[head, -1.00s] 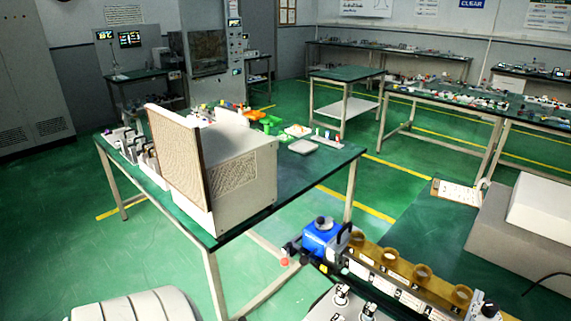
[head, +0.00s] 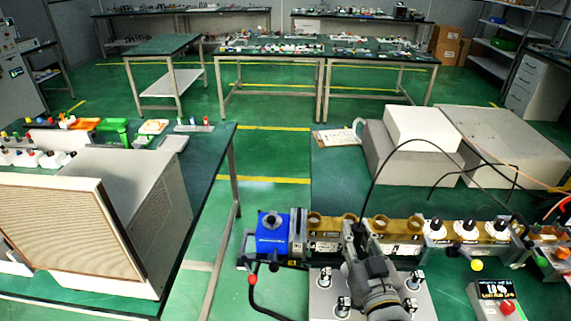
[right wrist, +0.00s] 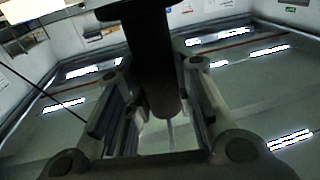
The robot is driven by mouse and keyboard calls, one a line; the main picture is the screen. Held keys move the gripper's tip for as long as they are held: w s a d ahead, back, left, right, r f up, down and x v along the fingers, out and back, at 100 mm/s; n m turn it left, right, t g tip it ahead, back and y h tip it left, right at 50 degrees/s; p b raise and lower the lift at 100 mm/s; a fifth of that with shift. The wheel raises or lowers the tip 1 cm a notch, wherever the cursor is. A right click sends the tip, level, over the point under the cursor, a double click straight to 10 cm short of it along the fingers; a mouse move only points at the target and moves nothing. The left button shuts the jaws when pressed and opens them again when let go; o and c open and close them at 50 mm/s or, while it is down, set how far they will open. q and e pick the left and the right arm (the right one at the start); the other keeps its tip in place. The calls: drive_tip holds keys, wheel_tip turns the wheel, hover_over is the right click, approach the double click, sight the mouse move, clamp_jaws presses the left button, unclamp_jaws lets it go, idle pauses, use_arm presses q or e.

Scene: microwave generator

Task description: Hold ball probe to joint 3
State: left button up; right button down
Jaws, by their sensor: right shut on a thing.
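My right gripper (head: 356,232) is shut on the ball probe, a dark cylinder (right wrist: 155,65) that narrows to a thin tip in the right wrist view. In the head view the gripper is at the brass waveguide row (head: 398,222) on the right bench, between its round ports. A black cable arcs up from there. The gripper and arm hide the probe's tip in the head view, so I cannot tell whether it touches a joint. The joint numbers are too small to read surely. My left gripper is out of view.
A blue unit (head: 272,235) sits at the row's left end, white knobs (head: 467,230) at its right. A grey plate with posts (head: 322,292) lies in front. A display box (head: 495,298) stands at lower right, grey boxes (head: 420,150) behind.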

use_arm(q)
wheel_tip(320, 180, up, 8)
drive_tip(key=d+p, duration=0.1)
drive_tip(key=p, duration=0.5)
use_arm(e)
drive_tip(key=w+a+r+n+g+y, duration=0.1)
drive_tip(key=w+a+r+n+y, duration=0.4)
drive_tip(key=w+a, duration=0.65)
use_arm(q)
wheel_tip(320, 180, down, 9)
drive_tip(key=b, duration=0.8)
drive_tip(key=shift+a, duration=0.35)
use_arm(e)
wheel_tip(320, 180, down, 8)
drive_tip(key=m, duration=0.1)
drive_tip(key=shift+a+m+g, duration=0.3)
drive_tip(key=shift+m, duration=0.1)
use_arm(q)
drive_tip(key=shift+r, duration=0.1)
use_arm(e)
drive_tip(key=shift+r, duration=0.15)
use_arm(q)
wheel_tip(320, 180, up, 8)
drive_tip(key=p, duration=0.8)
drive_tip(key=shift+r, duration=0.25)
use_arm(e)
wheel_tip(320, 180, up, 9)
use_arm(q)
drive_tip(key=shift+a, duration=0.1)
